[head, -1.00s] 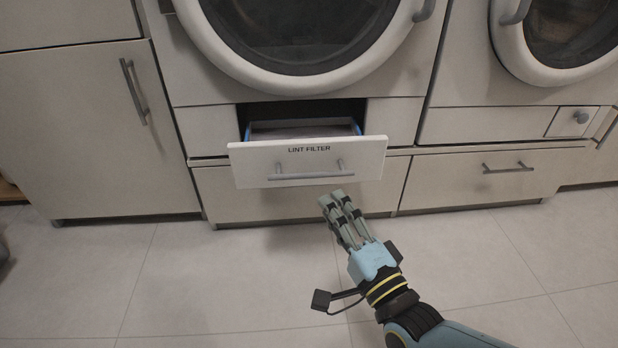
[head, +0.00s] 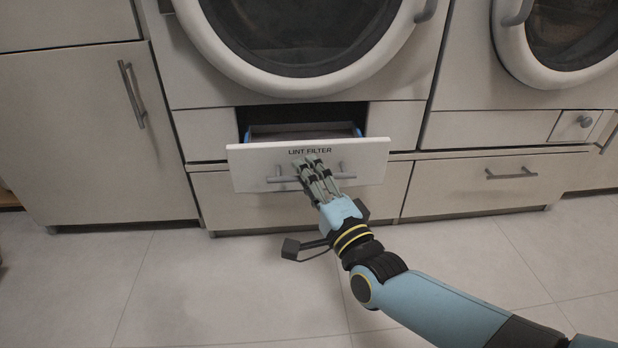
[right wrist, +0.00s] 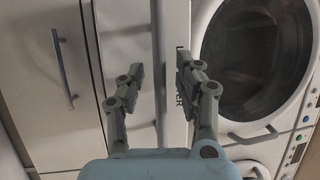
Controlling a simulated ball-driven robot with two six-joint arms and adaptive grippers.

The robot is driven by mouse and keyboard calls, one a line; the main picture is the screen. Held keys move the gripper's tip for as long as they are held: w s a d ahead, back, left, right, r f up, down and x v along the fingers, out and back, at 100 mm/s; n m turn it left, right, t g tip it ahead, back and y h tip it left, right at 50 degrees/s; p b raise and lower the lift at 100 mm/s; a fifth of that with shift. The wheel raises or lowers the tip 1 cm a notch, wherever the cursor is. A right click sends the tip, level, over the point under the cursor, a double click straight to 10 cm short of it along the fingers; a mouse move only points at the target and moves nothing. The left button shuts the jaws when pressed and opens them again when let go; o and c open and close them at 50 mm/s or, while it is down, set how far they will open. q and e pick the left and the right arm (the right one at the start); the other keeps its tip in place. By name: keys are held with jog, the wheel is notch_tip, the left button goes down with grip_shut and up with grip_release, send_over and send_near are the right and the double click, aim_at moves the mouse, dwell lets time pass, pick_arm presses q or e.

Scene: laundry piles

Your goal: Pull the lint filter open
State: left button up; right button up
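The lint filter (head: 245,162) is a white drawer front marked LINT FILTER below the dryer door. It stands out from its opening, with a blue-edged tray (head: 300,130) showing behind it. Its grey bar handle (head: 284,179) is partly hidden by my right gripper (head: 311,164), which is in front of the drawer. In the right wrist view my right gripper (right wrist: 159,72) has its fingers spread, one on each side of the handle bar (right wrist: 159,30), with gaps between them and the bar. My left gripper is not in view.
A round dryer door (head: 300,85) is above the drawer. A lower panel (head: 235,205) lies beneath it. Another drawer with a handle (head: 510,174) is at the right, and a cabinet (head: 80,140) at the left. The tiled floor (head: 200,285) in front is clear.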

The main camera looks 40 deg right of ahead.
grip_shut()
dwell(0.5)
jog(key=shift+s+a, duration=0.1)
jog(key=shift+s, duration=0.1)
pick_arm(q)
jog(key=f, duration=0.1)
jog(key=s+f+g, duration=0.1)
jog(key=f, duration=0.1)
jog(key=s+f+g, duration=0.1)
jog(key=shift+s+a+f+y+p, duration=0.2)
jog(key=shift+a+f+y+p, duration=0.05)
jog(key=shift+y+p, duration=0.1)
pick_arm(e)
jog(key=shift+s+a+f, duration=0.1)
jog(key=shift+s+a, duration=0.4)
jog(key=shift+s, duration=0.35)
jog(key=c, duration=0.6)
grip_release()
